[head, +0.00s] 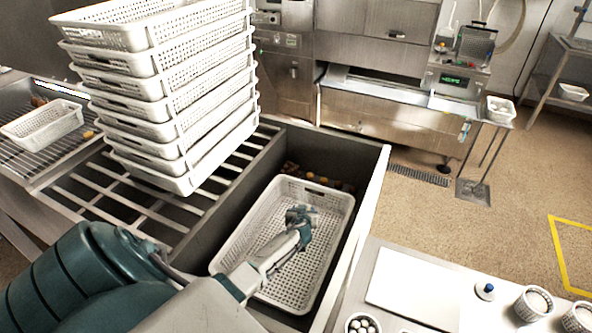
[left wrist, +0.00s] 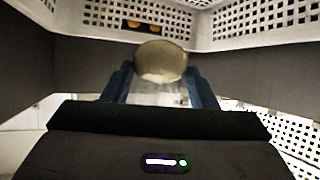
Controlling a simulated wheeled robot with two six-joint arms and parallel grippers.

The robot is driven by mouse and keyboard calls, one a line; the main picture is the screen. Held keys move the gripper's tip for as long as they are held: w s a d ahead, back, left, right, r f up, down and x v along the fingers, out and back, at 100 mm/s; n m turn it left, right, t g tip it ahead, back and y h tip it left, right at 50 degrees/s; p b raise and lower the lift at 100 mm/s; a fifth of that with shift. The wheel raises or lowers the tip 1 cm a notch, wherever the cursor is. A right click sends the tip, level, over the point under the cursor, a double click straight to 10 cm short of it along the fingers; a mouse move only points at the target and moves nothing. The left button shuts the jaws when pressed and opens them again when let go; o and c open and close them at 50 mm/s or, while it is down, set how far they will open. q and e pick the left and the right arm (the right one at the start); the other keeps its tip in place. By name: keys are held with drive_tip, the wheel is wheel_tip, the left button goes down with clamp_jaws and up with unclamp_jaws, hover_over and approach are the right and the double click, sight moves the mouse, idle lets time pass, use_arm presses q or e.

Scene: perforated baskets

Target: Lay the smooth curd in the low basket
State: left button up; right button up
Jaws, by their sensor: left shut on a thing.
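The low basket (head: 318,255) is a white perforated basket lying inside a grey-walled bin, below the tall stack. My left gripper (head: 302,216) reaches over and into this basket from the left. In the left wrist view the smooth curd (left wrist: 161,61) is a rounded, pale yellowish lump between the two dark blue fingers. The left gripper (left wrist: 160,88) is shut on it, with perforated white walls around. In the head view the curd is mostly hidden by the gripper; I cannot tell whether it touches the basket floor. My right gripper is not in view.
A tall stack of white baskets (head: 165,95) stands on a slatted rack behind left. Small orange-brown items (head: 318,180) lie behind the low basket in the bin. A white board (head: 420,287), a bowl of white balls (head: 362,325) and cups (head: 535,302) are front right.

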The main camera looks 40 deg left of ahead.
use_arm(q)
drive_tip(key=f, duration=0.2)
drive_tip(key=f+b, duration=0.1)
drive_tip(key=shift+s+d+f, duration=0.2)
drive_tip(key=shift+d, duration=0.1)
drive_tip(key=shift+f+b, duration=0.3)
drive_tip(key=shift+f, duration=0.1)
wheel_tip(320, 180, down, 4)
drive_tip(key=shift+a+f+b, duration=0.1)
drive_tip(key=shift+a+b, duration=0.05)
drive_tip(key=shift+b, duration=1.05)
drive_tip(key=shift+f+b, duration=0.35)
drive_tip(key=shift+b, duration=0.15)
drive_tip(key=o, duration=1)
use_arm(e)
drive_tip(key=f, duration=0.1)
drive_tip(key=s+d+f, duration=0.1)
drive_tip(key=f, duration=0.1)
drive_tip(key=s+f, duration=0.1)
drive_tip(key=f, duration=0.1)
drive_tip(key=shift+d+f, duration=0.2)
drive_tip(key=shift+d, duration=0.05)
use_arm(q)
drive_tip(key=shift+r, duration=0.15)
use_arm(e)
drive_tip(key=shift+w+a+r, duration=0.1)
